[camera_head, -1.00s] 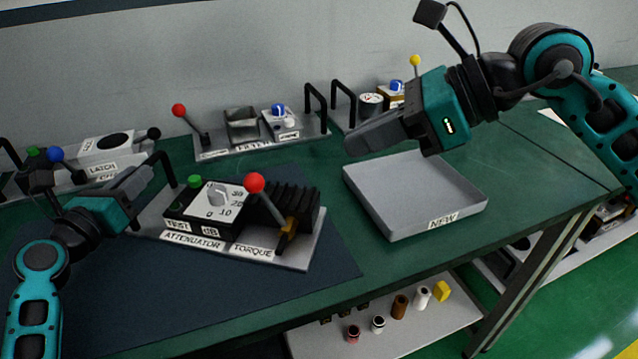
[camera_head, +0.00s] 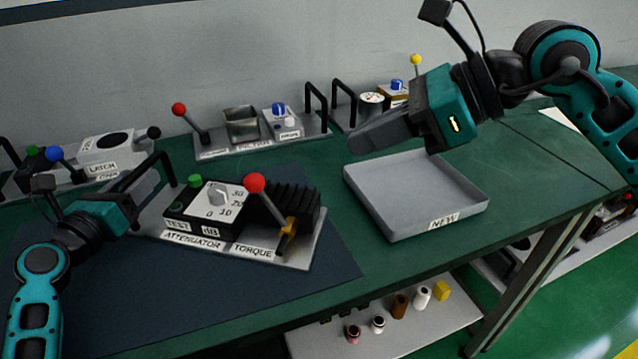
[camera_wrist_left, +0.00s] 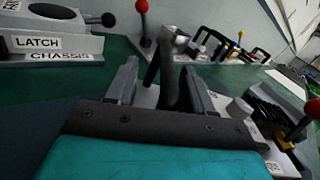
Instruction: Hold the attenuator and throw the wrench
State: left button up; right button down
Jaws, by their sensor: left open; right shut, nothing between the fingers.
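The attenuator module is a grey plate (camera_head: 315,245) labelled ATTENUATOR and TORQUE. It bears a black box with a white dial (camera_head: 218,196) and a green button (camera_head: 195,180). The torque wrench is a lever with a red ball (camera_head: 255,183) leaning in front of black fins (camera_head: 293,200). A black handle (camera_head: 161,168) stands at the plate's left end. My left gripper (camera_head: 146,180) is open at this handle; in the left wrist view the handle (camera_wrist_left: 170,85) stands between its fingers. I cannot tell whether they touch it. My right gripper (camera_head: 355,143) is shut and empty above the tray.
A grey tray labelled NEW (camera_head: 415,195) lies to the right of the module. A LATCH chassis (camera_head: 105,160) stands at the left. A module with a red lever (camera_head: 180,110) and another with a gauge (camera_head: 371,104) stand behind.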

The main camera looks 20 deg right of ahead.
pick_arm(q)
jog(key=v, duration=1.2)
jog(key=shift+d, duration=0.1)
jog(key=shift+s, duration=0.1)
